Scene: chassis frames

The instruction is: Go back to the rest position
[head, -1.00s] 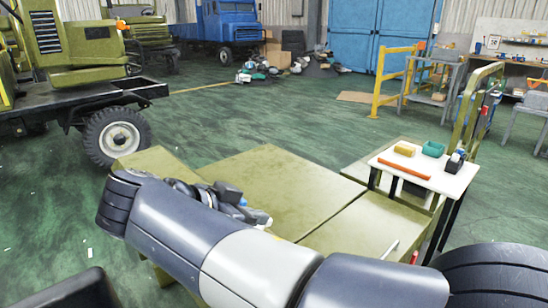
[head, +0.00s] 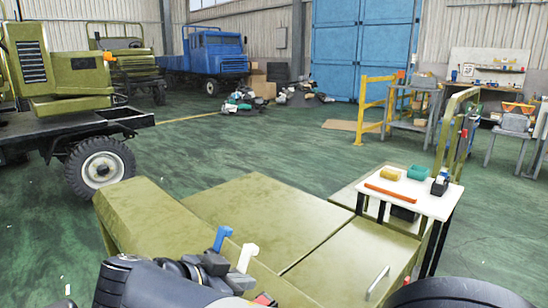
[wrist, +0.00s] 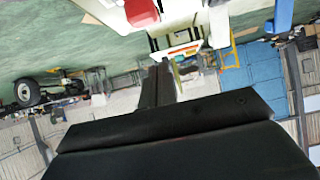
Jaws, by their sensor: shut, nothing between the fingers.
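My gripper (wrist: 160,66) shows in the wrist view as a narrow dark shape above the broad black wrist part. Its fingers are together with nothing between them. In the head view the dark gripper parts (head: 214,268) are low in the picture, beside my arm, in front of the green panels (head: 250,205). The fingertips are not clear there. A blue hook-like piece (head: 222,238) and a white one (head: 247,257) stand just beyond it on the green structure. I cannot tell whether the gripper touches either one.
A white table (head: 420,203) at the right holds an orange bar (head: 387,192), a yellow block (head: 390,173), a teal bin (head: 418,173) and a dark item. A pale lever (head: 378,279) stands on the right panel. Green floor (head: 260,145) lies open behind.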

